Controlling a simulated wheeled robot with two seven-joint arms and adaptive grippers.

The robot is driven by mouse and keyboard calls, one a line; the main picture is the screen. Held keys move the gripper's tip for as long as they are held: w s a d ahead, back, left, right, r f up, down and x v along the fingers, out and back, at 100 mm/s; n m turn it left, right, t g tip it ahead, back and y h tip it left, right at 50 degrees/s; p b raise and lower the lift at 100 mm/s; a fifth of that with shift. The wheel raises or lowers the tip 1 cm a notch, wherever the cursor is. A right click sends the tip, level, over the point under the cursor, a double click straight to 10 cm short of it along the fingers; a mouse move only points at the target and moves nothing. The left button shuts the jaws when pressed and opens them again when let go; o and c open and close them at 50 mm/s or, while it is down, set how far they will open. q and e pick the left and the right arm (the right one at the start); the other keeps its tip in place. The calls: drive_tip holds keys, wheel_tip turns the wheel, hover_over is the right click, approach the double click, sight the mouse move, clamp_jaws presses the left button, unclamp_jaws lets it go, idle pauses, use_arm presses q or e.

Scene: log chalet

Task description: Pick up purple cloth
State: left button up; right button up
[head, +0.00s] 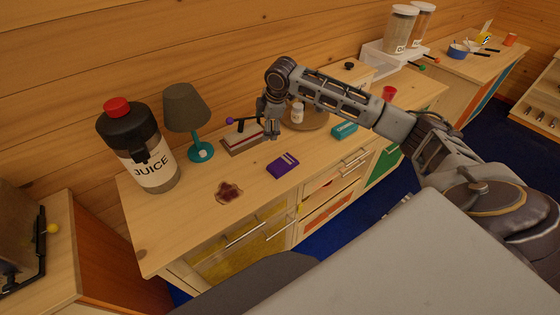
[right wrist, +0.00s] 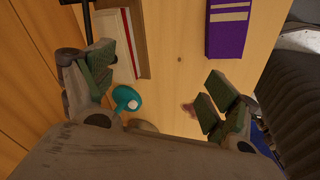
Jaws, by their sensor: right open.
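The purple cloth (head: 282,166), folded flat with pale stripes at one end, lies on the wooden counter near its front edge. It also shows in the right wrist view (right wrist: 228,32) at the upper right, outside the space between the fingers. My right gripper (head: 272,132) hangs fingers down above the counter, behind and slightly left of the cloth. In the right wrist view its fingers (right wrist: 165,88) are spread with nothing between them but counter. The gripper is apart from the cloth. My left gripper is in neither view.
A white-and-red book-like item with a lever (head: 242,137) lies close beside the gripper. A teal lamp (head: 201,152) and juice jug (head: 152,165) stand left. A round board with a white jar (head: 297,113) and teal box (head: 344,131) are right.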

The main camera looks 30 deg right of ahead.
drive_tip(key=s+n+g, duration=0.1)
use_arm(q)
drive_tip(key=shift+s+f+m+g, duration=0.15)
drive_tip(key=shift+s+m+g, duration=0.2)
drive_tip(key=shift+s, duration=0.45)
use_arm(e)
drive_tip(key=n+g+h, duration=0.1)
drive_tip(key=n+g, duration=0.2)
drive_tip(key=n, duration=0.1)
hover_over(282, 162)
drive_tip(key=shift+w+a+f, duration=0.1)
drive_tip(key=shift+a+f, duration=0.25)
drive_tip(key=shift+f, duration=0.15)
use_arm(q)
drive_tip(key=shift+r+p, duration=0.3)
use_arm(e)
drive_tip(key=shift+f, duration=4.35)
drive_tip(key=shift+d+f, duration=0.2)
drive_tip(key=shift+f, duration=0.6)
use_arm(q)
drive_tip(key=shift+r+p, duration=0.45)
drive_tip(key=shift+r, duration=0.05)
use_arm(e)
drive_tip(key=shift+s+d+f, duration=0.1)
drive_tip(key=shift+s+f, duration=0.1)
drive_tip(key=shift+f, duration=1.6)
